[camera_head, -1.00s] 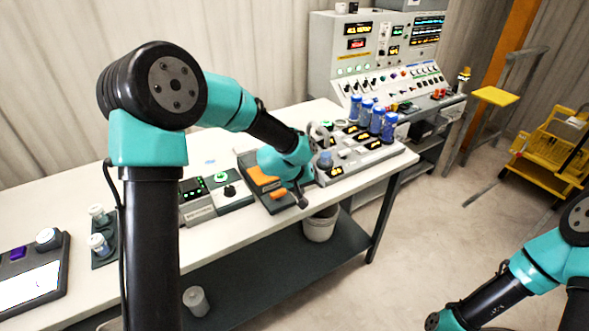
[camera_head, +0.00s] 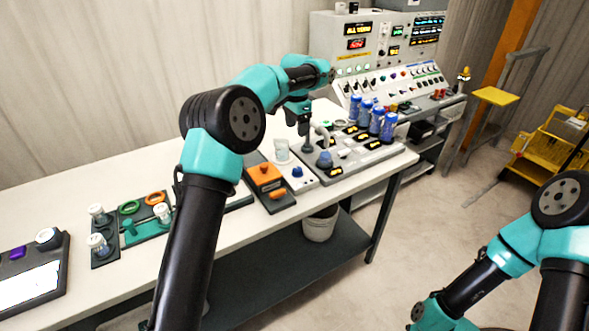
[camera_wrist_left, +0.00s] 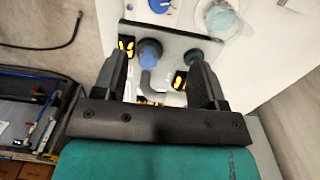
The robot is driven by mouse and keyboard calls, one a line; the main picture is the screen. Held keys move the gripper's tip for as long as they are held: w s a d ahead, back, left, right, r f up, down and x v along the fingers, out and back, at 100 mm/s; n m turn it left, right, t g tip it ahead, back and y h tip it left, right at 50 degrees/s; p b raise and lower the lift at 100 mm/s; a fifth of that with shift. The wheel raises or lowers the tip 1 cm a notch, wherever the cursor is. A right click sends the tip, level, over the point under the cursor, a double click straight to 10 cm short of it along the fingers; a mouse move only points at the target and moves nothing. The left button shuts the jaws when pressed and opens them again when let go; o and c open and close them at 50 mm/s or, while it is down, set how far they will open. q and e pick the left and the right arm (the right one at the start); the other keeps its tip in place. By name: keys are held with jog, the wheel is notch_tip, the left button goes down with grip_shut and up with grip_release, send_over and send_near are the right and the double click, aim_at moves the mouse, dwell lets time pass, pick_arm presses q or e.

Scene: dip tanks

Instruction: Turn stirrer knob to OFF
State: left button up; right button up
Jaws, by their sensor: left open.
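The stirrer (camera_head: 303,181) is a white base with a blue knob (camera_head: 297,172) at its near end and a clear beaker (camera_head: 282,151) behind. In the left wrist view the knob (camera_wrist_left: 159,4) is cut by the top edge, with the beaker (camera_wrist_left: 221,19) to its right. Its setting cannot be read. My left gripper (camera_head: 305,145) points down over the grey tank rack's left side, behind and right of the knob. In its wrist view the open jaws (camera_wrist_left: 160,52) stand apart, with a blue-capped part (camera_wrist_left: 150,50) showing between them. My right gripper is out of frame.
An orange-topped box (camera_head: 265,175) stands left of the stirrer. Vials and coloured rings (camera_head: 156,198) lie farther left. The back left tabletop is clear.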

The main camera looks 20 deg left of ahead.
aim_at(297, 169)
pick_arm(q)
jog(key=shift+f, duration=0.15)
jog(key=f, duration=1.7)
jog(key=shift+s+d+f, duration=0.1)
jog(key=shift+s+d, duration=0.1)
jog(key=shift+d, duration=0.05)
jog(key=shift+c, duration=0.3)
jog(key=c, duration=0.9)
jog(key=shift+o, duration=0.2)
jog(key=shift+n, duration=3.1)
jog(key=o, duration=0.9)
